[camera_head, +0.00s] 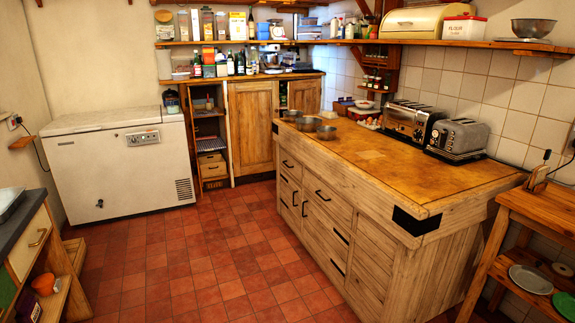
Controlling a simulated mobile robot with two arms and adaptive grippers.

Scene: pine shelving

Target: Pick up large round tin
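Small round grey metal containers, which look like tins, stand at the far left end of the wooden island top. One is a wider tin (308,123), with another tin (326,132) to its right and nearer, and a smaller one (292,115) behind to the left. They are small in the picture, and I cannot tell for certain which is the large round tin. Neither of my grippers shows in the head view.
The wooden island (372,165) has a mostly bare top, with two toasters (412,120) (457,139) along its wall side. A white chest freezer (122,160) stands back left. The red tiled floor (200,265) is clear. A small wooden shelf unit (540,225) is at right.

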